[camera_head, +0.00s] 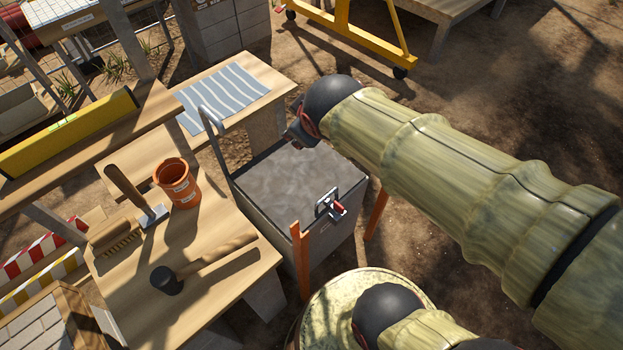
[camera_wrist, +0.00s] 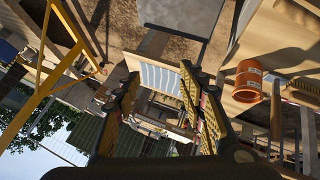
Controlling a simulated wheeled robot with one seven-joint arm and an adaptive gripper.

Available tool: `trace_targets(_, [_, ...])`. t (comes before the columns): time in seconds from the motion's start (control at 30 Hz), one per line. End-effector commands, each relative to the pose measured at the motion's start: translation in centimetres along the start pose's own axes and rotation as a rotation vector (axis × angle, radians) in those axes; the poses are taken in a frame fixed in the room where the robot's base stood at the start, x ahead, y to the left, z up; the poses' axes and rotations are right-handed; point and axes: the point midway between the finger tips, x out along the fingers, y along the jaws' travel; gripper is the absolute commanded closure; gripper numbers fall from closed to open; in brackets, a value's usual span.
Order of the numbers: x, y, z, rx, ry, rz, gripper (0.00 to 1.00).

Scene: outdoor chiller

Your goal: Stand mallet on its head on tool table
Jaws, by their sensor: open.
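The mallet lies on its side on the tool table (camera_head: 215,300) in the head view. Its black head (camera_head: 167,281) is toward the left and its pale wooden handle (camera_head: 220,254) points up and right. My gripper (camera_wrist: 163,98) is open and empty in the wrist view, its two fingers spread apart. In the head view my arm reaches in from the right, and its wrist end is above the far side of the grey box, away from the mallet. The fingers are not clear there. I cannot make out the mallet in the wrist view.
A grey lidded box (camera_head: 300,185) adjoins the table. A yellow level (camera_head: 70,132) lies on a beam. The table's front is clear.

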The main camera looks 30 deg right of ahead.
Motion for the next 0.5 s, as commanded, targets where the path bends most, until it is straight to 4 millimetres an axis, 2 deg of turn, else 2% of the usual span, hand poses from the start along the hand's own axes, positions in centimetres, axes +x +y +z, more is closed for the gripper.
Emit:
trace_targets(0.03, [-2.2, -1.5, 1.6, 0.1, -0.022, -0.035, 0.59])
trace_targets(0.1, [-4.5, -3.8, 3.7, 0.231, -0.063, -0.091, 0.59])
trace_targets(0.2, [-6.8, -6.4, 5.9, 0.356, -0.113, -0.156, 0.59])
trace_targets(0.33, [-8.2, -8.2, 7.2, 0.43, -0.149, -0.201, 0.59])
trace_targets(0.5, [-8.4, -8.4, 7.5, 0.442, -0.157, -0.208, 0.59])
